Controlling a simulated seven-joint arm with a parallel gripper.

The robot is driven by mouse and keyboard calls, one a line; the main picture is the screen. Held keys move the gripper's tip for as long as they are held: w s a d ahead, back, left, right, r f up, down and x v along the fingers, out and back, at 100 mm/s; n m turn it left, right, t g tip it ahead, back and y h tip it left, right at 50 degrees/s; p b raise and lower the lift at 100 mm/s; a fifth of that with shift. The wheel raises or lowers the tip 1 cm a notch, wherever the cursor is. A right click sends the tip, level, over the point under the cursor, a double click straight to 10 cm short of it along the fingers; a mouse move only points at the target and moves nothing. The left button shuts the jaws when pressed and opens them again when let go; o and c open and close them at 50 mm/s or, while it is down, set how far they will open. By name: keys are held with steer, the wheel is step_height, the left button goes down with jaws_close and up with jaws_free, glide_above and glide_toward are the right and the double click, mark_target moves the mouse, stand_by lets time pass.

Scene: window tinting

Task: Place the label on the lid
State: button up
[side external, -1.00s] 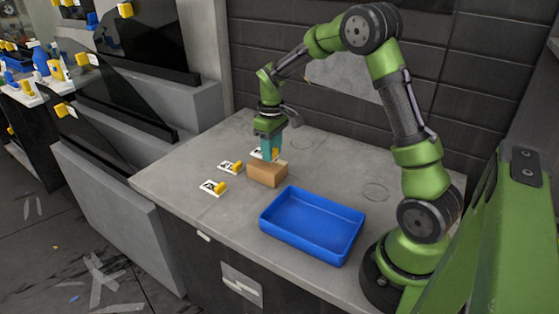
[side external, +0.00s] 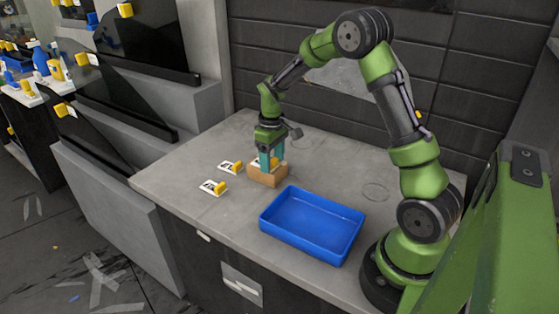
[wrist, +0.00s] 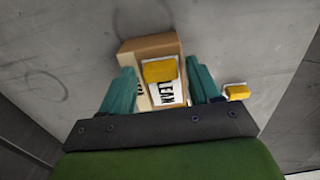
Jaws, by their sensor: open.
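A brown box (side external: 268,178) stands on the grey worktop, its top partly hidden by my gripper. My gripper (side external: 272,164) is open and low at the box, with teal fingers. In the wrist view, a white label card (wrist: 166,94) reading "LEAK", with a yellow block (wrist: 159,71) on it, lies between the open fingers and over the box (wrist: 150,46). A gap shows beside the card. I cannot tell whether the card rests flat on the box top. Part of another marked white surface shows at its left edge.
Two white label cards with yellow blocks lie on the worktop left of the box, one nearer (side external: 213,188) and one farther (side external: 230,167). An empty blue tray (side external: 312,222) stands in front and to the right.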

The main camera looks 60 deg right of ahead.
mark_target(272, 160)
step_height(272, 160, up, 12)
steer(key=s+a+r+m+t, duration=0.2)
steer(key=s+a+r+t, duration=0.1)
steer(key=s+a+r, duration=0.55)
steer(key=s+a+f+m+t+y, duration=0.1)
steer(key=s+a+t, duration=0.3)
steer(key=s+a, duration=0.4)
steer(key=shift+s+a+f+m+y, duration=0.25)
steer(key=shift+s+a+m+y, duration=0.2)
steer(key=shift+s, duration=0.3)
